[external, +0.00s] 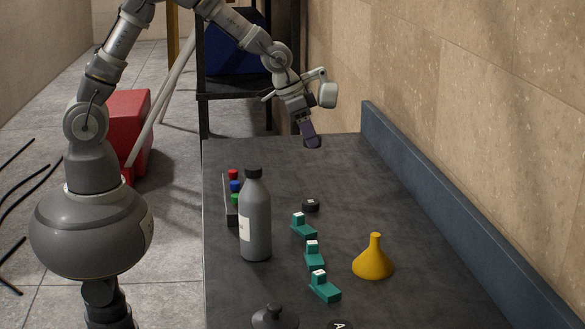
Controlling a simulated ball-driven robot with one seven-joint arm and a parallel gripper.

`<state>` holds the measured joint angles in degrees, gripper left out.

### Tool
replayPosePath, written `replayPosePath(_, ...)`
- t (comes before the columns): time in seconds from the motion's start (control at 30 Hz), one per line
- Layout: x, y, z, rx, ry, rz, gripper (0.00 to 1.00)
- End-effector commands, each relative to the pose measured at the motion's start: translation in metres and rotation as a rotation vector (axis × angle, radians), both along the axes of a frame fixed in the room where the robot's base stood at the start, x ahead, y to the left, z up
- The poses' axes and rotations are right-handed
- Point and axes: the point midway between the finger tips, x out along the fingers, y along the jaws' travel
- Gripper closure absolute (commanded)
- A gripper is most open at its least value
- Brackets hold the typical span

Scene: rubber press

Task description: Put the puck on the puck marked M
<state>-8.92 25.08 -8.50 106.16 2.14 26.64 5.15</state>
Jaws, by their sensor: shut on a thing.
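My gripper (310,138) is above the far end of the dark bench, pointing down and shut on a small dark puck (313,143). The puck is mostly hidden by the fingers, and no letter on it can be read. A black puck (311,207) with a white mark on top lies on the bench below and nearer the camera, apart from my gripper; its letter is too small to read. Another black disc (340,325) with a white letter that looks like A is cut off by the bottom edge.
Several teal blocks with white tops (314,256) run along the bench (420,290). A grey bottle (256,220) stands left, beside a rack of coloured buttons (232,200). A yellow funnel (374,260) stands right. A dark knobbed lid (274,318) is in front. The far bench is clear.

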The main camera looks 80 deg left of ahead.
Motion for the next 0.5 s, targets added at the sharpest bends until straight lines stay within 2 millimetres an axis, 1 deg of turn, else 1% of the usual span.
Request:
replayPosePath(0.03, -0.001, 0.000, -0.013, 0.000, 0.006, 0.000, 0.82)
replayPosePath(0.27, -0.001, 0.000, -0.057, 0.000, 0.003, 0.000, 0.82)
replayPosePath(0.4, -0.001, 0.000, -0.090, 0.000, 0.005, 0.000, 0.82)
replayPosePath(0.5, -0.001, 0.000, -0.106, 0.001, 0.004, -0.001, 0.82)
